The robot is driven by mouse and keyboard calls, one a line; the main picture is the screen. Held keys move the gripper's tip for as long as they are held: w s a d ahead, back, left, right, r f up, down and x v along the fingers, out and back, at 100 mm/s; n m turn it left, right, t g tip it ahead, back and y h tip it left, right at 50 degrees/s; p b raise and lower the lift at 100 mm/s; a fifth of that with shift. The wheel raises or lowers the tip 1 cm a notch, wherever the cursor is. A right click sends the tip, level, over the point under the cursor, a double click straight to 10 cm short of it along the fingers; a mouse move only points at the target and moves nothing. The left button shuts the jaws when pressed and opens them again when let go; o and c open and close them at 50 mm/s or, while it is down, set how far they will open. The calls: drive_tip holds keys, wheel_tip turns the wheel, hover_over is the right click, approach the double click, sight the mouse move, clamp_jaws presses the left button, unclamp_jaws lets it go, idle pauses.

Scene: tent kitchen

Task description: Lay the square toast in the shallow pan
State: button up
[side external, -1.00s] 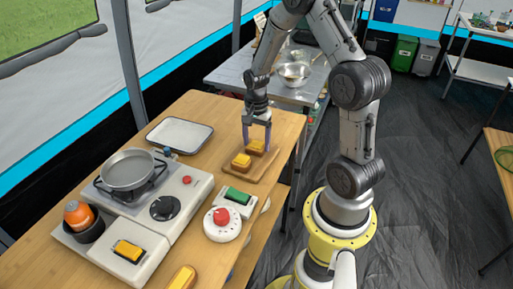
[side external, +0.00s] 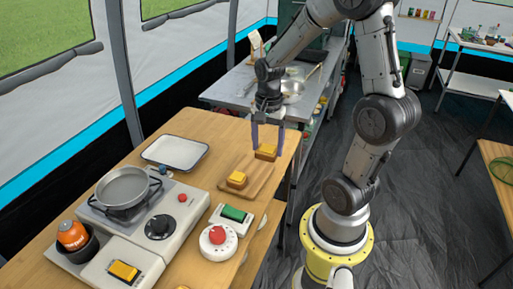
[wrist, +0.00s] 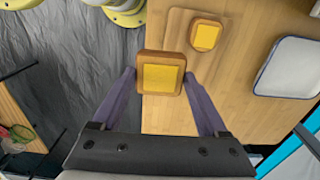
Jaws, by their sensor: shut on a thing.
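A square toast (side external: 265,153) with a yellow top is held between the two fingers of my gripper (side external: 268,148). In the wrist view the toast (wrist: 160,76) sits between the fingertips of my gripper (wrist: 160,88), its yellow face towards the camera. It appears raised a little above the wooden board's far end. A second yellow-topped toast (side external: 236,179) lies on the board and also shows in the wrist view (wrist: 206,37). The round grey shallow pan (side external: 124,188) sits on the stove at the left, with nothing in it.
The wooden board (side external: 257,186) lies at the table's right side. A white rectangular tray (side external: 175,152) lies behind the stove (side external: 170,215). A green-topped block (side external: 233,213) and a white dial with a red knob (side external: 217,236) stand in front of the board.

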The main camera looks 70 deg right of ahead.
drive_tip(key=s+a+r, duration=0.3)
drive_tip(key=s+a, duration=0.1)
drive_tip(key=s, duration=0.2)
drive_tip(key=w+r+n, duration=0.2)
drive_tip(key=w+r, duration=0.3)
drive_tip(key=w, duration=0.4)
drive_tip(key=w+a+r+n, duration=0.3)
drive_tip(key=w+a+n, duration=0.2)
drive_tip(key=w+a, duration=0.8)
drive_tip(key=n, duration=0.2)
hover_over(125, 190)
drive_tip(key=f, duration=1)
drive_tip(key=shift+s+f, duration=0.15)
drive_tip(key=shift+s, duration=0.15)
drive_tip(key=shift+w+f, duration=0.3)
drive_tip(key=shift+f, duration=0.05)
drive_tip(key=shift+w+f, duration=0.1)
drive_tip(key=shift+f, duration=1.6)
